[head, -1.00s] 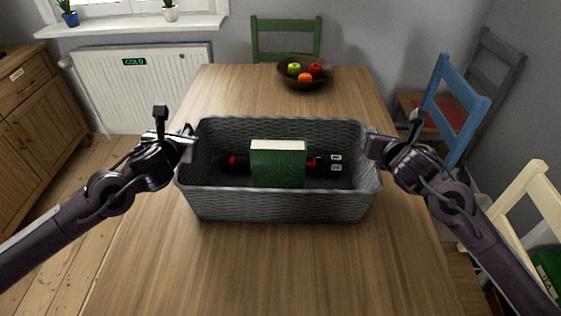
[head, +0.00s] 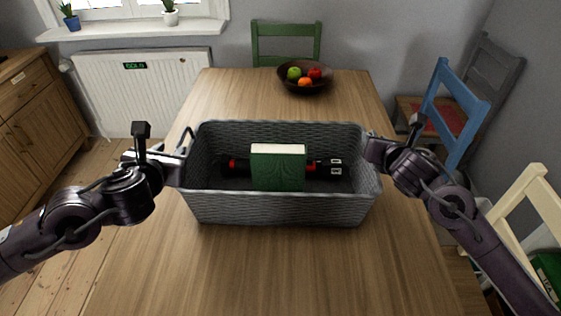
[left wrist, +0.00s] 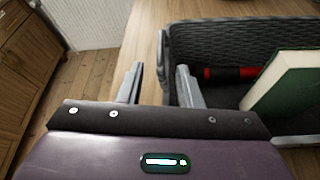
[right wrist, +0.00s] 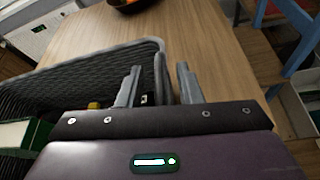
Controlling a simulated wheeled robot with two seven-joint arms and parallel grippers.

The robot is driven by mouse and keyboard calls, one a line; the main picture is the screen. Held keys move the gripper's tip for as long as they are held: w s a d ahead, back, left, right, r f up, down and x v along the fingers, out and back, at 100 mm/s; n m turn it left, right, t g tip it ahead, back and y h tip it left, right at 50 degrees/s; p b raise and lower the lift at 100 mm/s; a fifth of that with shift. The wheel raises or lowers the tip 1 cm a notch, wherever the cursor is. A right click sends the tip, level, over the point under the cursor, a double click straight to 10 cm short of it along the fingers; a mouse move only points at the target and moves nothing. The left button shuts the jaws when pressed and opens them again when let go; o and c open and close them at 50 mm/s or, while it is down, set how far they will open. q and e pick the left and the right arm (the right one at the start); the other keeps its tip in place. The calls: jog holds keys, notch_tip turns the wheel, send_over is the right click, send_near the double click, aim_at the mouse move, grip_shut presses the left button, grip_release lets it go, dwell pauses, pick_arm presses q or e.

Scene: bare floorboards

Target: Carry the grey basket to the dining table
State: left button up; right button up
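The grey woven basket (head: 280,208) stands upright on the wooden dining table (head: 250,265). It holds a green book (head: 277,172) and a dark bottle-like item with red parts (head: 325,168), partly hidden behind the book. My left gripper (head: 186,145) is open at the basket's left end; in the left wrist view its fingers (left wrist: 160,85) are apart, with the basket's edge showing between them. My right gripper (head: 370,146) is at the right end; in the right wrist view its fingers (right wrist: 158,85) stand apart on either side of the rim (right wrist: 160,62), with gaps visible.
A dark bowl of fruit (head: 305,88) stands at the table's far end. A green chair (head: 286,42) is behind it; a blue chair (head: 455,105) and a cream chair (head: 530,195) are on the right. A wooden cabinet (head: 35,130) and white radiator (head: 140,90) are at left.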

pick_arm(q)
jog(key=v, duration=0.3)
pick_arm(e)
jog(key=shift+s+r, duration=0.1)
jog(key=shift+s, duration=0.15)
jog(key=v, duration=1.1)
jog(key=shift+s, duration=0.2)
jog(key=shift+r, duration=0.1)
